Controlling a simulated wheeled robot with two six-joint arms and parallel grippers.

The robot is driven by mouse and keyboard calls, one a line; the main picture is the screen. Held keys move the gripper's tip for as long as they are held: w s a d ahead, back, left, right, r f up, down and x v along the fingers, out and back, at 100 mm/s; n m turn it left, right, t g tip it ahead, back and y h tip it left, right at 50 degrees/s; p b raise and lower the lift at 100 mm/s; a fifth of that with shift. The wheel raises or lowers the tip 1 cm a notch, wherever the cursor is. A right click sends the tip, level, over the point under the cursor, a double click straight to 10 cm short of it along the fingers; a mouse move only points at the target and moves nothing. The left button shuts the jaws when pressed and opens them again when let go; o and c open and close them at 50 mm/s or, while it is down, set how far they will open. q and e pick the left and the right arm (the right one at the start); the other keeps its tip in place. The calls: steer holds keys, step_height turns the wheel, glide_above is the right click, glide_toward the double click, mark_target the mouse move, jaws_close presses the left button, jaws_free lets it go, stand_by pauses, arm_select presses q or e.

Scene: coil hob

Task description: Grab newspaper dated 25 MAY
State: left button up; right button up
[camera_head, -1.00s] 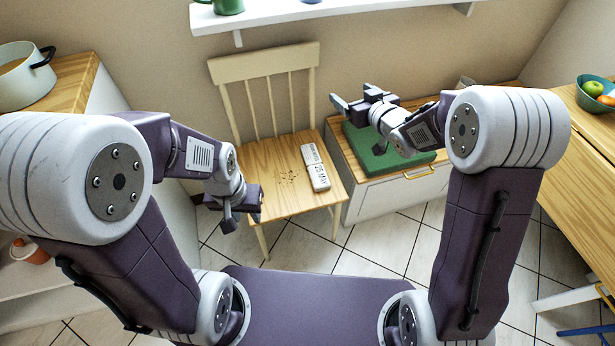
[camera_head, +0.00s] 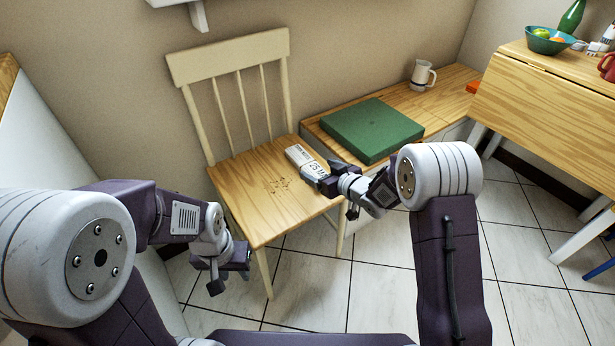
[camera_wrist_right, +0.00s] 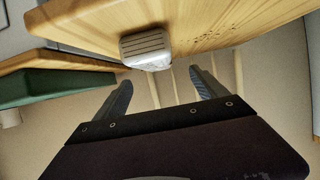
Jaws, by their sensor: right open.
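The newspaper (camera_head: 297,155) is a white rolled bundle marked "25 M…", lying near the right edge of the wooden chair's seat (camera_head: 250,205). The rest of its date is hidden behind my right gripper (camera_head: 329,180), which is at its near end. In the right wrist view the newspaper's end (camera_wrist_right: 147,48) shows beyond and between the spread fingers of my right gripper (camera_wrist_right: 161,88), with nothing held.
A green box (camera_head: 372,128) lies on the low wooden bench (camera_head: 440,95) right of the chair, with a white mug (camera_head: 421,76) behind. A wooden table (camera_head: 545,90) with a fruit bowl (camera_head: 547,44) stands at right. Tiled floor is open between chair and table.

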mark_target(309, 164)
steer(key=b+x, duration=0.2)
steer(key=x, duration=0.1)
steer(key=shift+f, duration=0.15)
steer(key=shift+w+a+f, duration=0.1)
steer(key=shift+w+a, duration=0.1)
steer(key=shift+w, duration=0.2)
steer(key=shift+w+a+f+b, duration=0.1)
steer(key=shift+w+f+b, duration=0.05)
steer(key=shift+b, duration=0.4)
steer(key=b+x, duration=0.1)
steer(key=x, duration=0.1)
steer(key=b+x, duration=0.2)
steer(key=shift+w+f, duration=0.15)
steer(key=shift+f, duration=0.15)
steer(key=shift+w+r, duration=0.1)
steer(key=shift+w, duration=0.05)
steer(key=shift+r, duration=0.1)
